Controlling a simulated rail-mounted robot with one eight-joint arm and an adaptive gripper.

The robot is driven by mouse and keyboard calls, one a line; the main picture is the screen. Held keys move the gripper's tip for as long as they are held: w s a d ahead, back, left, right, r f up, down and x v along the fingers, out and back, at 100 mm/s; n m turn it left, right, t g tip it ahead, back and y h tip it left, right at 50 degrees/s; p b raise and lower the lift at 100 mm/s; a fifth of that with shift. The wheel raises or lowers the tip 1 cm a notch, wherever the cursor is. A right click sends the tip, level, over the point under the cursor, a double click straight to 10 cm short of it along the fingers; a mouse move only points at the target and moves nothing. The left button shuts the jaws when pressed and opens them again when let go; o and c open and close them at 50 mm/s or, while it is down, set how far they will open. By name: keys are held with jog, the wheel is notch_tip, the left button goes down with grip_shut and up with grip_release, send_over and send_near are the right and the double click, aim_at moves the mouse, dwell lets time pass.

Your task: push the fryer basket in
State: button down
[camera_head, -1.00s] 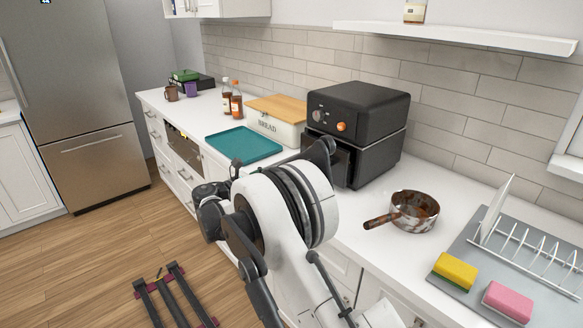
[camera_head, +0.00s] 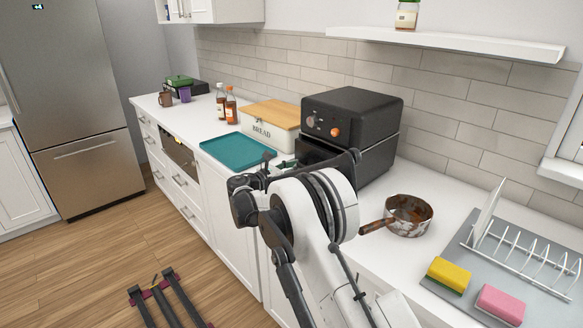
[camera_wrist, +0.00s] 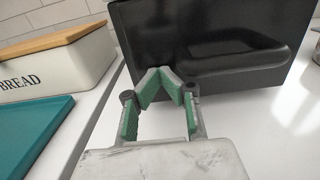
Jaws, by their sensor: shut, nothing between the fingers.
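The black air fryer (camera_head: 375,135) stands on the white counter against the tiled wall, with an orange knob on its upper front. The fryer basket's dark front (camera_head: 309,154) shows below the knobs and is partly hidden by my arm. In the wrist view the basket front (camera_wrist: 150,30) fills the upper middle, with its rounded handle (camera_wrist: 235,60) at right. My gripper (camera_wrist: 158,74) has green-padded fingers with the tips together and nothing between them. The tips are at the basket front, left of the handle; I cannot tell whether they touch.
A teal tray (camera_head: 238,151) and a bread box (camera_head: 268,130) stand left of the fryer. A rusty saucepan (camera_head: 409,222) stands to the right, its handle toward my arm. A dish rack (camera_head: 520,255) and sponges are farther right. A shelf (camera_head: 450,42) hangs above.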

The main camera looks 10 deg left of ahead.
jog(key=b+x, duration=0.1)
jog(key=x, duration=0.3)
jog(key=shift+w+d+f+b, duration=0.15)
jog(key=shift+b, duration=0.2)
